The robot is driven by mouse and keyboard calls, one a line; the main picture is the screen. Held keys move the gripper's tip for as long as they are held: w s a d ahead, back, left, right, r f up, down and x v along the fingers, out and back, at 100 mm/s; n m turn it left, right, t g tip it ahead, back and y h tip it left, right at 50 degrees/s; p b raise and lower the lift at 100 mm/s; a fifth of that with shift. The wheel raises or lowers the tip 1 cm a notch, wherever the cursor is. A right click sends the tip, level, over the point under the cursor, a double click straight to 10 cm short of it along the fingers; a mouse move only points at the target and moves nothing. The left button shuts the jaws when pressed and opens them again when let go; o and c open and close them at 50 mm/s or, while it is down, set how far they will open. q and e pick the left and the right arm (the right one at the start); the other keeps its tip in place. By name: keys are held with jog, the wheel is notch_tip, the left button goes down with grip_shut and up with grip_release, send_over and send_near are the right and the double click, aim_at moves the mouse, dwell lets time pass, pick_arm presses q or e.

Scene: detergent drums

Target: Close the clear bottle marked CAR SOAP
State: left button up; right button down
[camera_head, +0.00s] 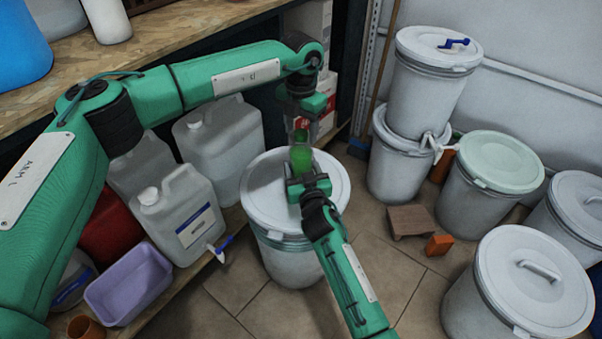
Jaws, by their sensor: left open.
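A clear bottle with green contents (301,158) is upright above the lid of a white drum in the middle of the head view. No lettering on it can be read. My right gripper (307,184), reaching in from below, has its jaws around the bottle's lower part. My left gripper (301,122) points down directly over the bottle's top and is open. The bottle's mouth and any cap are hidden or too small to make out between the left fingers.
The white drum (262,205) stands under both grippers. White jugs (182,215) and a lilac tub (130,288) are on a low shelf at the left. More lidded drums (490,185) stand at the right. A brown block (411,221) lies on the tiled floor.

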pick_arm(q)
notch_tip(320, 180, up, 12)
dwell(0.4)
pick_arm(e)
jog(key=shift+c, duration=1.8)
grip_release()
pick_arm(q)
notch_tip(320, 180, up, 2)
jog(key=shift+r+p, duration=0.15)
jog(key=shift+p, duration=1)
pick_arm(e)
jog(key=v, duration=1.3)
jog(key=shift+s, duration=0.4)
jog(key=shift+f, duration=0.1)
